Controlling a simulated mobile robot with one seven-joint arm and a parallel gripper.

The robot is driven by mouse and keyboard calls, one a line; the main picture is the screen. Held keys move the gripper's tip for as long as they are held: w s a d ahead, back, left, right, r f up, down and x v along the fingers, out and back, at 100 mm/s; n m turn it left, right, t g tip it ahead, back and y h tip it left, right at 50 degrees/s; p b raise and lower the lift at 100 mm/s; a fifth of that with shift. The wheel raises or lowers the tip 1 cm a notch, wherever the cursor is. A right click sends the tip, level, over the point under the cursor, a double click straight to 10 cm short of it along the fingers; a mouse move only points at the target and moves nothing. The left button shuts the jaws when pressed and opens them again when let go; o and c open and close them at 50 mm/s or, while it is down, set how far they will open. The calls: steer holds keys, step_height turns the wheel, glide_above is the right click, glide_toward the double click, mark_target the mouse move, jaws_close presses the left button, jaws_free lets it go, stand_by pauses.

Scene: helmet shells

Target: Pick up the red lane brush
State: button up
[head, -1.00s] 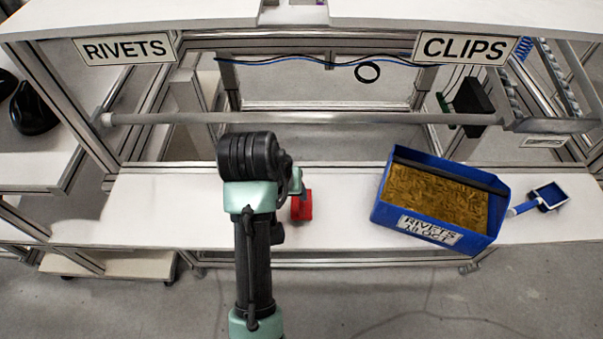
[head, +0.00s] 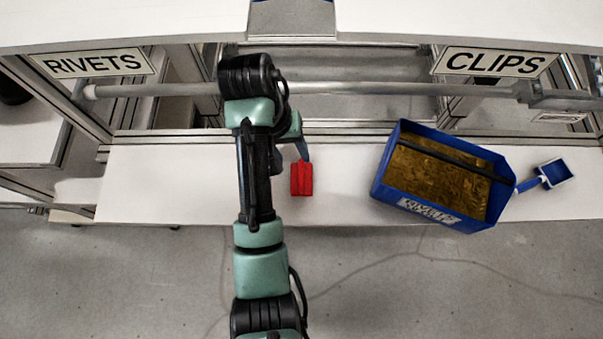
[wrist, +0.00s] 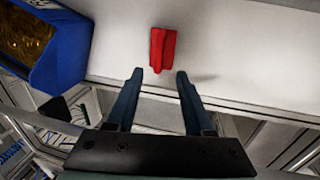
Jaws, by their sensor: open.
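The red lane brush (head: 301,180) lies on the white bench top, just right of my arm in the head view. In the wrist view the brush (wrist: 162,50) lies just beyond the fingertips, roughly in line with the gap between them. My gripper (wrist: 160,74) is open and empty, with its two dark blue fingers apart. In the head view only a little of the gripper shows beside the arm, close behind the brush; the rest is hidden. The brush's lower edge in the wrist view comes near the fingertips, and I see no contact.
A blue bin (head: 378,187) marked for rivets, holding brassy pieces, stands right of the brush. A dark strip crosses it. A small blue scoop-like tool (head: 545,179) lies farther right. A grey rail (head: 370,88) runs behind the bench. Bench around the brush is clear.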

mark_target(301, 167)
steer(key=f+b, duration=0.3)
steer(key=f, duration=0.1)
steer(key=shift+s+d, duration=0.15)
steer(key=shift+d, duration=0.2)
steer(key=f+b, duration=0.1)
steer(key=f, duration=0.1)
steer(key=w+d+f+b, duration=0.1)
steer(key=shift+f+b, duration=0.15)
steer(key=shift+b, duration=0.2)
steer(key=shift+d+f+p, duration=0.2)
steer(key=shift+f+p, duration=0.25)
steer(key=shift+f, duration=0.35)
jaws_close()
